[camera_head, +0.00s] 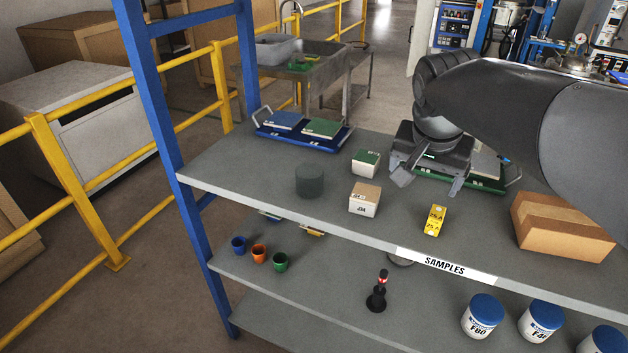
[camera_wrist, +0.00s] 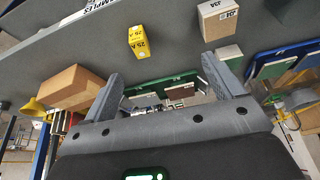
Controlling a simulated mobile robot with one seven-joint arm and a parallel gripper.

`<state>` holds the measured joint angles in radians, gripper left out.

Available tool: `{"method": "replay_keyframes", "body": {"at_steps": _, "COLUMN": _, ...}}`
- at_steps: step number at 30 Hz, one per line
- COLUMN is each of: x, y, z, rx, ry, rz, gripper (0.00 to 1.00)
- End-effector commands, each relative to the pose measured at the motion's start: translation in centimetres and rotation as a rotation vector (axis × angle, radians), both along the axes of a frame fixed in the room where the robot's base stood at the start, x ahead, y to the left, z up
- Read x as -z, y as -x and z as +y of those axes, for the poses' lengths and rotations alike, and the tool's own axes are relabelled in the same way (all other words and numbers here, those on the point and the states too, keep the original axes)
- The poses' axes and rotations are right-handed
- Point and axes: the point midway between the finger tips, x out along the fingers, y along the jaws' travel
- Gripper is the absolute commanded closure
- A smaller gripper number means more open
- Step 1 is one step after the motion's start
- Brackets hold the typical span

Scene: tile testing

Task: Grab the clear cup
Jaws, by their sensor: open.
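A smoky, see-through cylinder (camera_head: 310,180), which looks like the clear cup, stands upright on the shelf top toward its left part. I cannot make it out with certainty in the wrist view. My gripper (camera_head: 430,181) is open, with its fingers apart and nothing between them. It hangs over the right part of the shelf, by the green tray, well to the right of the cup. In the wrist view my gripper (camera_wrist: 160,66) shows both fingers spread.
A green-topped box (camera_head: 366,163), a cardboard-topped white box (camera_head: 364,199) and a yellow box (camera_head: 434,220) stand between cup and gripper or nearby. A blue tray (camera_head: 339,142) lies behind the cup. A cardboard box (camera_head: 562,227) is at right. A blue post (camera_head: 157,103) rises at left.

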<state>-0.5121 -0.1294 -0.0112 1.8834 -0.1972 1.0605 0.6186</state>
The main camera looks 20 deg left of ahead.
Motion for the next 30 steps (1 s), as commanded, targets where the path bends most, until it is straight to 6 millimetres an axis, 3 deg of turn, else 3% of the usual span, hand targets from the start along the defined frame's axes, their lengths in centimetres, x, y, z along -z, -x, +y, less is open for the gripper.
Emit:
{"method": "replay_keyframes", "body": {"at_steps": 1, "x": 0.2, "y": -0.9, "z": 2.5, "rx": -0.006, "ry": 0.004, "rz": 0.006, "gripper": 0.14}}
{"method": "replay_keyframes", "body": {"at_steps": 9, "x": 1.6, "y": -3.5, "z": 15.3, "rx": 0.025, "ry": 0.021, "rz": 0.005, "gripper": 0.14}}
{"method": "replay_keyframes", "body": {"at_steps": 15, "x": 3.2, "y": -3.4, "z": 22.5, "rx": 0.048, "ry": 0.027, "rz": -0.009, "gripper": 0.14}}
{"method": "replay_keyframes", "body": {"at_steps": 21, "x": 4.2, "y": -3.2, "z": 25.1, "rx": 0.060, "ry": 0.028, "rz": -0.016, "gripper": 0.14}}
{"method": "replay_keyframes", "body": {"at_steps": 30, "x": 8.3, "y": -4.9, "z": 25.0, "rx": 0.061, "ry": 0.029, "rz": -0.015, "gripper": 0.14}}
